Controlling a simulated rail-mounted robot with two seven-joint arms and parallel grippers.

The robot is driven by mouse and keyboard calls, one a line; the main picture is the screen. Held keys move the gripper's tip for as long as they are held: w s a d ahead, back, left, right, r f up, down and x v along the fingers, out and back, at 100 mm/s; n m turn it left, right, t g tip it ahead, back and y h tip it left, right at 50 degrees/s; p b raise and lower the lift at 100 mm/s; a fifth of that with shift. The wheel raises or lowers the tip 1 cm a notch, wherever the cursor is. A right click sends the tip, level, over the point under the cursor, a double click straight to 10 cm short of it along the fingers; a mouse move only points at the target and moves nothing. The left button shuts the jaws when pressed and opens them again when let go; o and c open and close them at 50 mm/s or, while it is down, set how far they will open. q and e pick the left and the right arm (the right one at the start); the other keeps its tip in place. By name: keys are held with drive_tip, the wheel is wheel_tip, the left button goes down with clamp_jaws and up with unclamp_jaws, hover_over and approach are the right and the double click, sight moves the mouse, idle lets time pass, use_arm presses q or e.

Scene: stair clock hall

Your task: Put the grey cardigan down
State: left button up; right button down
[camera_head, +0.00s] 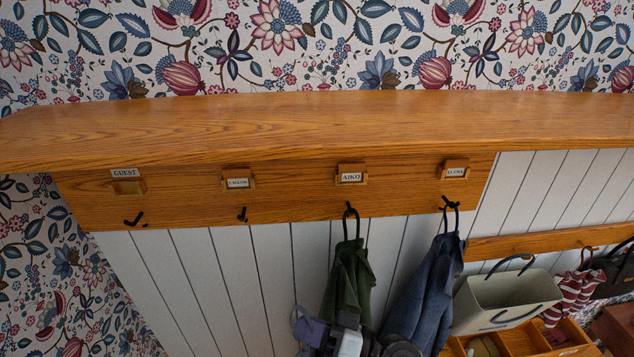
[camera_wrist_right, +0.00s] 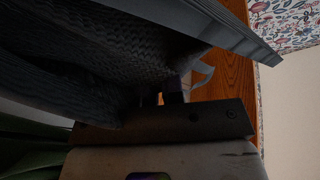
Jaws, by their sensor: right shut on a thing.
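My right gripper (camera_head: 318,330) is at the bottom middle of the head view, in front of the lower part of a green coat (camera_head: 345,275). It is shut on the grey cardigan, whose pale loop (camera_head: 298,314) sticks out to the left of the gripper. In the right wrist view dark grey knitted cloth (camera_wrist_right: 125,45), seemingly the cardigan, lies close to the camera, and the pale loop (camera_wrist_right: 204,75) shows beside the fingers (camera_wrist_right: 172,96). The rest of the cardigan is below the head view's edge. My left gripper is not in view.
The hook under the GUEST label (camera_head: 135,219) and the hook to its right (camera_head: 242,214) are bare. The green coat hangs under AIKO, a slate-blue coat (camera_head: 430,285) on the hook to its right. A pale bag (camera_head: 505,297) hangs at right. A wooden shelf (camera_head: 300,115) juts out above.

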drive_tip(key=s+d+r+m+t+h, duration=0.1)
drive_tip(key=d+m+t+h, duration=0.4)
drive_tip(key=d, duration=0.6)
drive_tip(key=s+d+r+m+t+h, duration=0.2)
drive_tip(key=d+m+t+h, duration=0.4)
drive_tip(key=d, duration=0.5)
drive_tip(key=shift+r+t+h, duration=0.35)
drive_tip(key=shift+t+h, duration=0.55)
drive_tip(key=shift+t, duration=0.2)
drive_tip(key=shift+a, duration=0.15)
